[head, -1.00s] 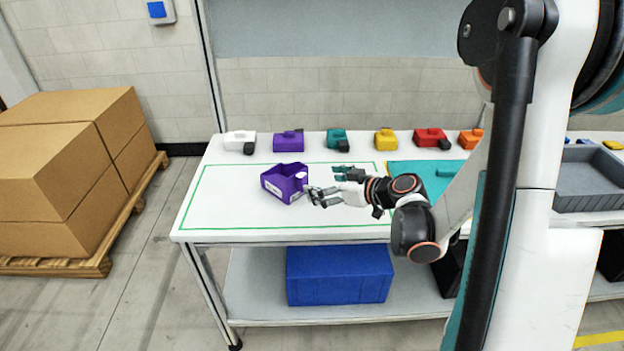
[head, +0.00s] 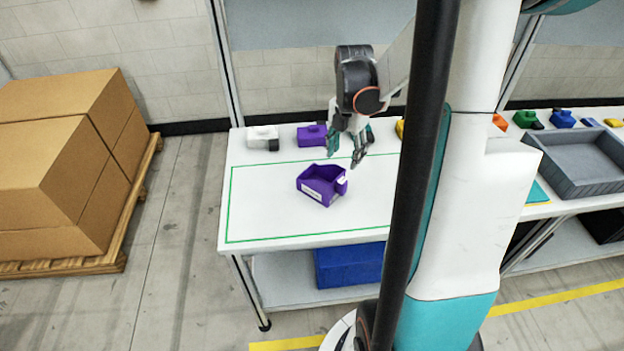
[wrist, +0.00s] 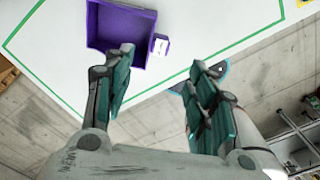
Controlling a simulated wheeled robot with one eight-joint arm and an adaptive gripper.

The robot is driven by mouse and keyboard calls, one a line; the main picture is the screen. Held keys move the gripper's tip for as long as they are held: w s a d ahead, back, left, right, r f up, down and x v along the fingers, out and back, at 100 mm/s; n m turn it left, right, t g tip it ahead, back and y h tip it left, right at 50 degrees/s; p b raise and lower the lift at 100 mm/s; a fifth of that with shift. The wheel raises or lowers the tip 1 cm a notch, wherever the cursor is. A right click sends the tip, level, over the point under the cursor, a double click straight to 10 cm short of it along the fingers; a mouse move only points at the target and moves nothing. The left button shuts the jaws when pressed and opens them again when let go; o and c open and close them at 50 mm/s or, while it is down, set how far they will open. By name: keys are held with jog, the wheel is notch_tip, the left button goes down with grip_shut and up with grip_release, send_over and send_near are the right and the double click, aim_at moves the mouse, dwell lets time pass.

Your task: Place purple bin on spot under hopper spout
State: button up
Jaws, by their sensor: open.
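The open-topped purple bin (head: 316,190) sits upright on the white table inside the green outline, with a white label on its front and a small pale tab on its right side. In the wrist view the bin (wrist: 133,22) is at the upper left, its tab beside one fingertip. My gripper (head: 344,158) is open and empty, pointing down above and just behind the bin's right side. Its two fingers (wrist: 160,65) are spread apart in the wrist view. A purple hopper (head: 311,136) stands in the back row, behind the bin; no marked spot under its spout can be made out.
A white hopper (head: 262,137) stands left of the purple one; my arm hides part of the row. A grey tray (head: 580,175) lies on the right part of the tables. A blue crate (head: 348,265) is on the lower shelf. The table left of the bin is clear.

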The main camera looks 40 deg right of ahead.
aim_at(342, 180)
notch_tip(342, 180, down, 12)
jog(key=b, duration=0.3)
jog(key=shift+w+f+b, duration=0.1)
jog(key=shift+f+b, duration=0.15)
jog(key=shift+b, duration=0.1)
grip_shut()
